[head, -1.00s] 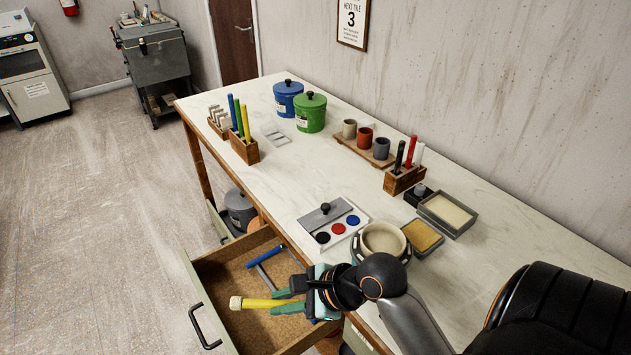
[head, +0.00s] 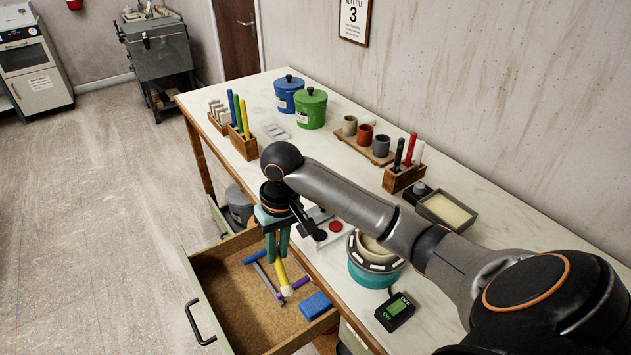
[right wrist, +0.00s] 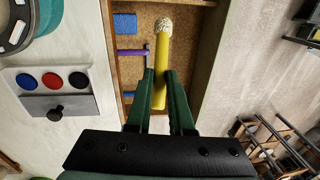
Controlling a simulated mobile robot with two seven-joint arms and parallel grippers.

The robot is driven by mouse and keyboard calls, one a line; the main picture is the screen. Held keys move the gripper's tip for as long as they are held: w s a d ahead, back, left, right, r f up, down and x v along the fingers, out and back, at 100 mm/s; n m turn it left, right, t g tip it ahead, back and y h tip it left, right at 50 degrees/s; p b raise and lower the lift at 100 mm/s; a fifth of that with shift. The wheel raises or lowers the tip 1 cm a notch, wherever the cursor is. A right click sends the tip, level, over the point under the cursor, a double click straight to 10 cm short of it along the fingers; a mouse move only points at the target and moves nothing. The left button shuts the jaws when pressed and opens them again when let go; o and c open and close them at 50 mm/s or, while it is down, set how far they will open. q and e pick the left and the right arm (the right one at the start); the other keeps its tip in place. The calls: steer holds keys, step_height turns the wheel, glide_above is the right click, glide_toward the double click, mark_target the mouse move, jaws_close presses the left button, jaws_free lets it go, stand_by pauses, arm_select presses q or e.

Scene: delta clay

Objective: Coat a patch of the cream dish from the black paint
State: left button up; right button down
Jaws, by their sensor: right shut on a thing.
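My right gripper (head: 277,245) is shut on the yellow handle of a brush (right wrist: 161,50) with a pale head. The brush points down over the open drawer, its pale head (head: 286,291) lowest. The paint tray (head: 322,215) is on the bench beside the gripper; my arm partly hides it. Its black paint (head: 319,236) is nearest the bench edge; the right wrist view shows black (right wrist: 78,78), blue and red in a row. The cream dish (head: 372,246) sits in a slotted grey ring on a teal base, partly behind my arm. My left gripper is out of view.
The open drawer (head: 232,300) holds a blue stick, a grey tool, a purple stick and a blue block (head: 315,306). A green-lit switch box (head: 396,312) is beside the teal base. Pots, cups and tool holders stand farther back.

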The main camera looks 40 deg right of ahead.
steer(key=w+d+r+n+t+y, duration=0.1)
steer(key=w+d+r+n+t, duration=0.1)
steer(key=d+r+n, duration=0.35)
steer(key=w+d+r+n+t+y, duration=0.1)
steer(key=w+d+r+n, duration=0.1)
steer(key=d+n, duration=0.5)
steer(key=shift+m+t, duration=0.3)
steer(key=shift+m, duration=0.15)
steer(key=f+b, duration=0.4)
steer(key=b, duration=0.1)
steer(key=d+f+b, duration=0.1)
steer(key=b, duration=0.1)
steer(key=shift+s+f+b, duration=0.2)
steer(key=shift+f+b, duration=0.2)
steer(key=shift+f, duration=0.45)
steer(key=shift+s+f+p, duration=0.1)
steer(key=shift+f+p, duration=0.15)
steer(key=shift+p, duration=0.1)
stand_by(2.1)
